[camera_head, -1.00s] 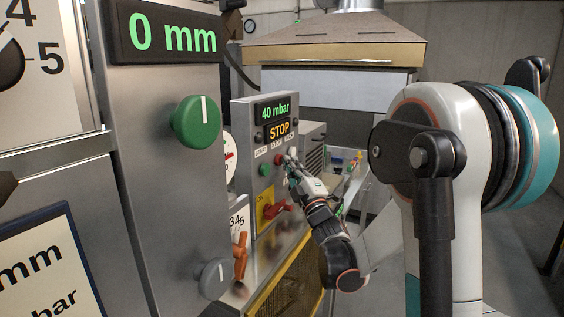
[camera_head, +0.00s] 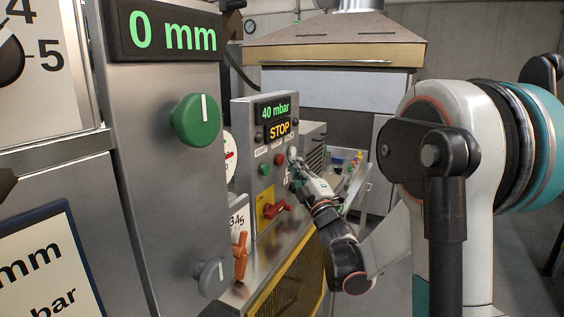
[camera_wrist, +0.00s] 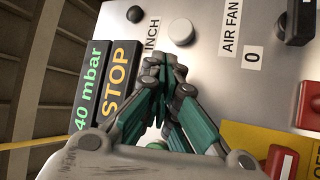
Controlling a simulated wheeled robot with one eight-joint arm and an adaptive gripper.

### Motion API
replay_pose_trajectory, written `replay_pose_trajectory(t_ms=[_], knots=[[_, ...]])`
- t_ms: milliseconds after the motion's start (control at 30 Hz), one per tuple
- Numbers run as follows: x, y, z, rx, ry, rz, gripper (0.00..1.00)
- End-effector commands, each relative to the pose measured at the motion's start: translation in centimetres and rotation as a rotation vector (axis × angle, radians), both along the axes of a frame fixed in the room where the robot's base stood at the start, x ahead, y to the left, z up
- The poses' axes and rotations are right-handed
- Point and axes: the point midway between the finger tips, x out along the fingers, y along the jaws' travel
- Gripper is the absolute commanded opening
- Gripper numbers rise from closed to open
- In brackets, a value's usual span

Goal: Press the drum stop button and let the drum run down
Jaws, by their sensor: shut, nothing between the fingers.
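The drum control panel (camera_head: 250,150) stands beyond the nearer steel cabinet. Its display reads "40 mbar" and its sign reads "STOP" (camera_head: 279,130) in lit orange. Below are a green button (camera_head: 264,169), a red button (camera_head: 279,159) and a white button (camera_head: 293,152). My gripper (camera_head: 294,165) is shut and empty, just right of the red button and below the white one; whether it touches the panel I cannot tell. In the wrist view my gripper (camera_wrist: 163,68) points at the panel, below the white button (camera_wrist: 181,31) by the "INCH" label. The red button is hidden there; a little green shows beneath the fingers (camera_wrist: 157,146).
A red handle (camera_head: 276,208) on a yellow plate and an orange lever (camera_head: 240,255) stick out below the buttons. A green knob (camera_head: 196,121) and a grey knob (camera_head: 214,277) project from the nearer cabinet. A yellow mesh guard (camera_head: 285,290) lies beneath.

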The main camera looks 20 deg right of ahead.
Motion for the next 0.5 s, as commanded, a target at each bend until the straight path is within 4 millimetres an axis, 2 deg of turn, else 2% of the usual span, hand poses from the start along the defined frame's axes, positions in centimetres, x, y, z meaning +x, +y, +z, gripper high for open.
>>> replay_pose_trajectory(t_ms=[267,500], knots=[[0.0,-0.1,0.0,-0.001,0.0,0.0,0.0],[-1.4,-1.2,0.0,-0.001,0.001,-0.004,0.0]])
